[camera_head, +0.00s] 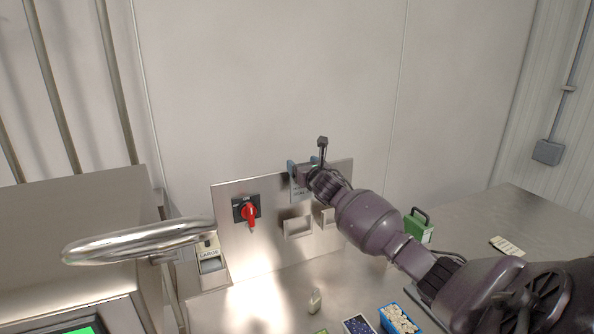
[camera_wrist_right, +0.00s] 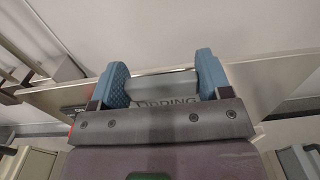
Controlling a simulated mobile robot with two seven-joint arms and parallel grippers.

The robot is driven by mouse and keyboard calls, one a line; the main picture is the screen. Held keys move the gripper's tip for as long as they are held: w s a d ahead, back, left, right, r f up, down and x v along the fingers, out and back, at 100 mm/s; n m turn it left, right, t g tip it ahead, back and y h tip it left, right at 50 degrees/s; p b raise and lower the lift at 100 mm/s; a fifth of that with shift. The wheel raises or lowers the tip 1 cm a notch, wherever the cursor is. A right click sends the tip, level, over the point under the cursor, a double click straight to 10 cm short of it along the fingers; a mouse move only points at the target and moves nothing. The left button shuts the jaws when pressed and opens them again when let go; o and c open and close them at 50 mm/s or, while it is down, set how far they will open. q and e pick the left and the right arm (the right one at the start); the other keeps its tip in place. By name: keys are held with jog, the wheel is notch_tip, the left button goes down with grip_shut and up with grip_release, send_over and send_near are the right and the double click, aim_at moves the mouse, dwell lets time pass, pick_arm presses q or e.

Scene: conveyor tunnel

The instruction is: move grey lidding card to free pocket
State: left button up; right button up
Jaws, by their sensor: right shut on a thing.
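My right gripper (camera_head: 303,166) is at the upper part of a steel panel (camera_head: 230,205). Its two blue fingers are shut on the grey lidding card (camera_head: 301,192), which hangs in front of the panel above the pockets. In the right wrist view the card (camera_wrist_right: 163,86) lies between the fingers, with part of its lettering readable. A shallow pocket (camera_head: 298,227) on the panel looks empty below the card. A second pocket (camera_head: 328,218) to its right is partly hidden by my arm. Whether the card touches the panel is unclear. My left gripper is out of view.
A red rotary switch (camera_head: 249,213) is on the panel's left. A holder marked LARGE (camera_head: 209,258) stands at its lower left, near a shiny metal bar (camera_head: 140,241). A small bottle (camera_head: 314,301), a blue box (camera_head: 398,320) and a green item (camera_head: 418,228) stand on the steel counter.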

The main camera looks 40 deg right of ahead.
aim_at(297, 194)
jog(key=shift+w+a+r, duration=0.1)
jog(key=shift+w+a, duration=0.25)
jog(key=shift+a, duration=0.25)
pick_arm(q)
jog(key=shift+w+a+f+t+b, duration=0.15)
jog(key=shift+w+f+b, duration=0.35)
jog(key=shift+b, duration=0.55)
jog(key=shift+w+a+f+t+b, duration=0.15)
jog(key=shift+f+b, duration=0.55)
jog(key=shift+b, duration=0.35)
pick_arm(e)
jog(key=shift+f, duration=2.9)
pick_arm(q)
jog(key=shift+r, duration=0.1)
pick_arm(e)
jog(key=shift+f, duration=0.15)
jog(key=shift+f, duration=0.1)
